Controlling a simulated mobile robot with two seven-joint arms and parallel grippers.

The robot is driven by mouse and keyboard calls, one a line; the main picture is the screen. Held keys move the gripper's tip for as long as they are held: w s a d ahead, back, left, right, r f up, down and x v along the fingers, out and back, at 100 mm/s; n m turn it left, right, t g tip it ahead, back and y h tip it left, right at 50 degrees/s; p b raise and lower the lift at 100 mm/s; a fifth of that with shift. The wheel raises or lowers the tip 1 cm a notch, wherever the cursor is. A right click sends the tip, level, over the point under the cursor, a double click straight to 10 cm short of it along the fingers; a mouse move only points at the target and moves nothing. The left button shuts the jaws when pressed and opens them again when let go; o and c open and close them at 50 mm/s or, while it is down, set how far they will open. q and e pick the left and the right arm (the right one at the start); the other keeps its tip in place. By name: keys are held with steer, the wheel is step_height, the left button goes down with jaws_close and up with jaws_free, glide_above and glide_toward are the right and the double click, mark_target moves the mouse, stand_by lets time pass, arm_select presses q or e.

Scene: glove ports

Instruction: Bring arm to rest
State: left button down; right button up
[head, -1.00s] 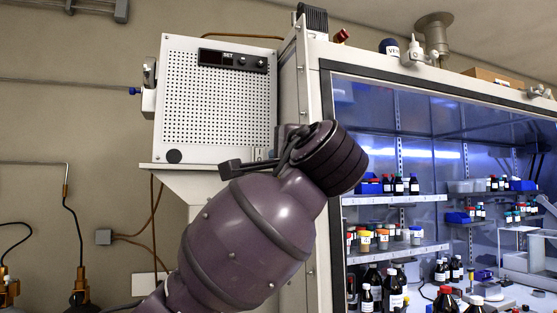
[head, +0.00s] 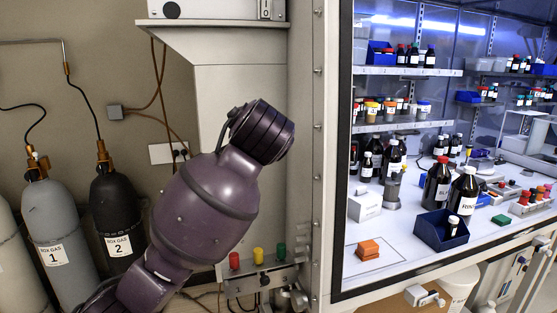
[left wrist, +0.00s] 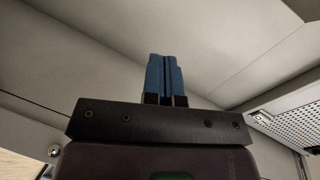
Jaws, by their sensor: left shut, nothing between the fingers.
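My left arm (head: 205,208), dark purple, rises from the bottom left in the head view, in front of the wall and beside the glove box frame. Its gripper cannot be made out there. In the left wrist view my left gripper (left wrist: 165,80) has its blue fingers together with nothing between them. The fingers point toward a plain pale surface, with no object touching them. My right arm and gripper are in neither view.
The glove box frame (head: 327,150) stands right of my arm, with bottles and a blue bin (head: 441,230) behind its window. Gas cylinders (head: 60,235) stand at the left. A valve panel (head: 262,281) is low beside the arm. A perforated panel (left wrist: 292,118) shows in the wrist view.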

arm_select(q)
steer(key=s+a+f+n+g+h, duration=0.15)
steer(key=s+a+f, duration=0.25)
steer(key=f, duration=0.6)
steer(key=s+a+f+n+g, duration=0.2)
steer(key=s+a+f, duration=0.2)
steer(key=f, duration=0.6)
steer(key=s+a+f+n+g+h, duration=0.15)
steer(key=s+a+f, duration=0.25)
steer(key=f, duration=0.6)
steer(key=s+a+f+n+g, duration=0.2)
steer(key=s+a+f, duration=0.15)
steer(key=s, duration=0.55)
steer(key=s+a+f+n+g, duration=0.25)
steer(key=s+f, duration=0.25)
steer(key=s, duration=0.4)
steer(key=s+a+f+n+g, duration=0.1)
steer(key=s+a+f+n, duration=0.3)
steer(key=s, duration=0.5)
steer(key=w+f+m+t, duration=0.2)
steer(key=w+f+t, duration=0.5)
steer(key=f, duration=0.4)
steer(key=shift+w+f+t, duration=0.15)
steer(key=shift+w+t, duration=0.15)
steer(key=shift+t, duration=0.05)
steer(key=shift+d, duration=0.1)
